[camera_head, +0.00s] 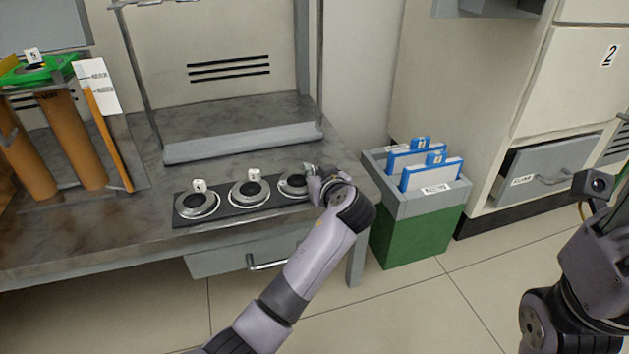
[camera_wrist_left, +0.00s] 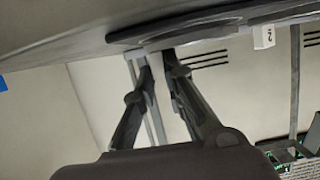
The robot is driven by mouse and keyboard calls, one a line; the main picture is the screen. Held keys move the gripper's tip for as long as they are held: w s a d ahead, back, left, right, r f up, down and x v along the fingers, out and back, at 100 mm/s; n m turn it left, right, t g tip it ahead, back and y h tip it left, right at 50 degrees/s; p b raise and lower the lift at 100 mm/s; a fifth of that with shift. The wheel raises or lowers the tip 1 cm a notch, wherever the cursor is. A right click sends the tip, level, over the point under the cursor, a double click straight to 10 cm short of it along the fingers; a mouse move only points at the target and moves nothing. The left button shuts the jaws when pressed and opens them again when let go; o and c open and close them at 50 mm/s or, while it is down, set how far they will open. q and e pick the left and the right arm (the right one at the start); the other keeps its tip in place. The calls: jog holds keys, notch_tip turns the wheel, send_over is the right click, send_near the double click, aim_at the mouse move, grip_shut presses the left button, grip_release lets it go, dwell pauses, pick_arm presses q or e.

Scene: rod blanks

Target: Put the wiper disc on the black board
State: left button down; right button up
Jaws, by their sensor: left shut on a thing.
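A black board (camera_head: 225,214) lies along the front edge of the table with round grey discs with dark centres in a row on it. The left disc (camera_head: 197,206) and the middle disc (camera_head: 249,194) each have a small white tag. The right-hand disc, the wiper disc (camera_head: 291,186), is at the board's right end, partly covered by my left gripper (camera_head: 310,178). That gripper is shut on its right side. I cannot tell whether this disc touches the board. In the left wrist view my gripper's fingers (camera_wrist_left: 158,60) reach a disc rim at the top.
The table (camera_head: 95,231) holds orange tubes (camera_head: 76,140) in a stand at the left and a grey bar (camera_head: 240,143) behind the board. A green and grey bin (camera_head: 420,228) with blue and white folders stands right of the table. A drawer (camera_head: 545,168) is open farther right.

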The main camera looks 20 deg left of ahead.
pick_arm(q)
jog(key=shift+f, duration=0.1)
jog(key=c, duration=2.1)
grip_release()
jog(key=shift+f, duration=0.15)
jog(key=o, duration=0.4)
jog(key=shift+o, duration=0.2)
